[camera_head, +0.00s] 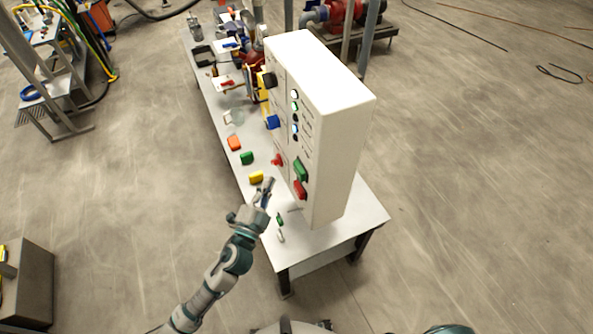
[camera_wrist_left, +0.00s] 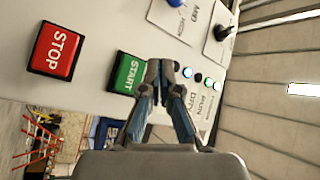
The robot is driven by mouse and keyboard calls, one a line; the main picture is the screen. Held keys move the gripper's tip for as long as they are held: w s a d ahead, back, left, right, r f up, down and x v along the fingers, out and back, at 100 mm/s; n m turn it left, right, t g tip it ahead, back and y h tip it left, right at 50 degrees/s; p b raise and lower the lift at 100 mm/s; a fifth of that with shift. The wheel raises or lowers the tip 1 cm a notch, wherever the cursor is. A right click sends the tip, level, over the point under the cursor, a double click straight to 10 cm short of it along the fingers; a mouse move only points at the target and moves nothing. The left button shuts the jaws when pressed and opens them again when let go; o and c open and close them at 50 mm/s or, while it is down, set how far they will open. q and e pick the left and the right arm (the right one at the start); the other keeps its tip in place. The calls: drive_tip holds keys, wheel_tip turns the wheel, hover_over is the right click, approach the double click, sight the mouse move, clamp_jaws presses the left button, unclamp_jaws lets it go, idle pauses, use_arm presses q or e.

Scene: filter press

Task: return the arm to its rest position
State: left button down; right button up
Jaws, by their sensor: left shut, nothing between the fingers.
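My left gripper (camera_head: 266,190) is in front of the lower part of the white control box (camera_head: 340,130), left of its button face. In the left wrist view its two fingers (camera_wrist_left: 163,72) meet at the tips with nothing between them. Behind them are the green START button (camera_wrist_left: 127,74) and, further left, the red STOP button (camera_wrist_left: 56,50). In the head view the green button (camera_head: 300,170) sits just above the red one (camera_head: 300,189). I cannot tell the exact gap between fingertips and panel. My right gripper is not in view.
The box stands on a long grey table (camera_head: 360,212). Several coloured blocks, including a yellow one (camera_head: 256,177) near the gripper, lie along its left side. The floor left of the table (camera_head: 150,180) is clear.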

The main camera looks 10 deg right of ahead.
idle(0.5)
use_arm(q)
drive_tip(key=w+a+f+n+g+y, duration=0.1)
drive_tip(key=a+f+n+g+y, duration=0.15)
drive_tip(key=f, duration=0.75)
drive_tip(key=w+a+f+n+g+y, duration=0.1)
drive_tip(key=a+f, duration=0.2)
drive_tip(key=f, duration=0.7)
drive_tip(key=w+a+f+n+g+y, duration=0.1)
drive_tip(key=a+f+n+y, duration=0.15)
drive_tip(key=f, duration=0.75)
drive_tip(key=s+a+f+n+g+y, duration=0.1)
drive_tip(key=s+a+f+g, duration=0.3)
drive_tip(key=f, duration=0.8)
drive_tip(key=s+a+f+n+g+y, duration=0.15)
drive_tip(key=s+a+f, duration=0.25)
drive_tip(key=s+f, duration=0.6)
drive_tip(key=s+a+f+n+g+y, duration=0.1)
drive_tip(key=s+a+f+n+g, duration=0.25)
drive_tip(key=s+f, duration=0.65)
drive_tip(key=s+a+f+n+g, duration=0.1)
drive_tip(key=s+f+g, duration=0.1)
drive_tip(key=s, duration=1)
drive_tip(key=s+a+f+n+g, duration=0.1)
drive_tip(key=s+f, duration=0.3)
drive_tip(key=s, duration=0.8)
drive_tip(key=shift+s+a+f+n+g, duration=0.2)
drive_tip(key=shift+s+a+n+g, duration=0.2)
drive_tip(key=shift+a, duration=0.1)
drive_tip(key=shift+w, duration=0.1)
